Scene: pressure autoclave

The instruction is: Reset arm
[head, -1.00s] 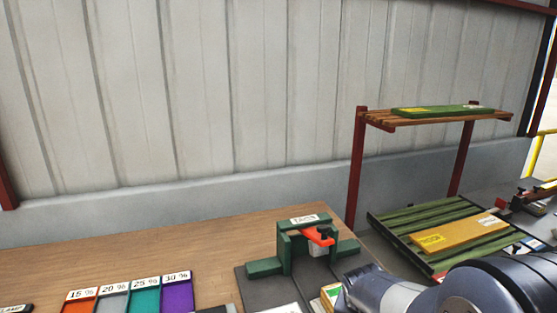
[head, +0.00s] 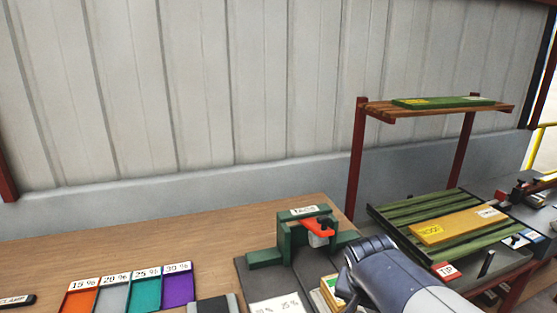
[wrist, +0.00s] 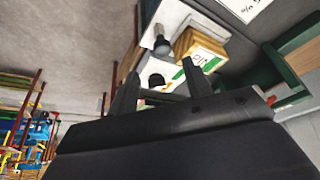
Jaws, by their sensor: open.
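My arm (head: 390,280) shows at the lower right of the head view, in front of the bench. My gripper (wrist: 152,66) shows in the wrist view with its two dark fingers apart and nothing visible between them. Beyond the fingers are a white surface with dark knobs (wrist: 162,45) and a yellowish block with a white label (wrist: 203,46). They look apart from the fingers, but the distance is hard to judge. The fingertips are not visible in the head view.
Coloured trays (head: 146,290) are at the lower left. A slatted rack (head: 385,213) with a yellow board (head: 455,226) and a raised shelf (head: 400,119) stand right. The bench's back left is clear.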

